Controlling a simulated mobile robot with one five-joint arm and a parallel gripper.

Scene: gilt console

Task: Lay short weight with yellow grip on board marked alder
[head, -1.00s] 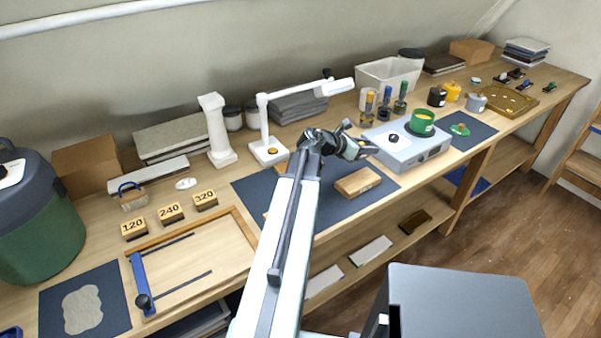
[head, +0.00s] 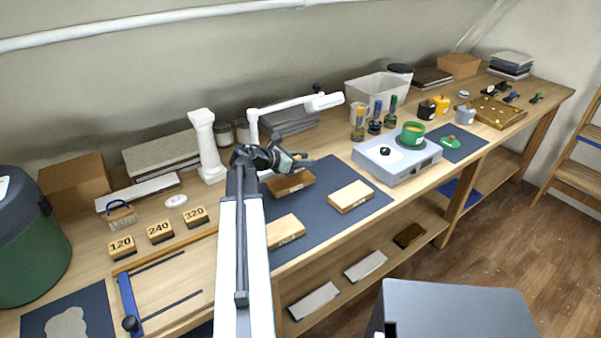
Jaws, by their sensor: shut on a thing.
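My gripper (head: 301,162) is above the back part of the dark blue mat (head: 322,212), close over a brown wooden board (head: 291,186). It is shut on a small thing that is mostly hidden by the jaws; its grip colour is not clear. A pale board (head: 350,196) lies to the right on the mat, and a tan board (head: 285,231) lies at the front left. The boards have marks on their front edges, too small to read. A yellow-topped upright piece (head: 358,122) stands behind the mat with a blue-topped and a green-topped one.
A white lamp (head: 300,104) arches behind my gripper. A grey box-like device (head: 397,160) with a green cup (head: 412,134) stands right of the mat. Blocks marked 120, 240 and 320 (head: 195,217) stand at left. The mat between the boards is clear.

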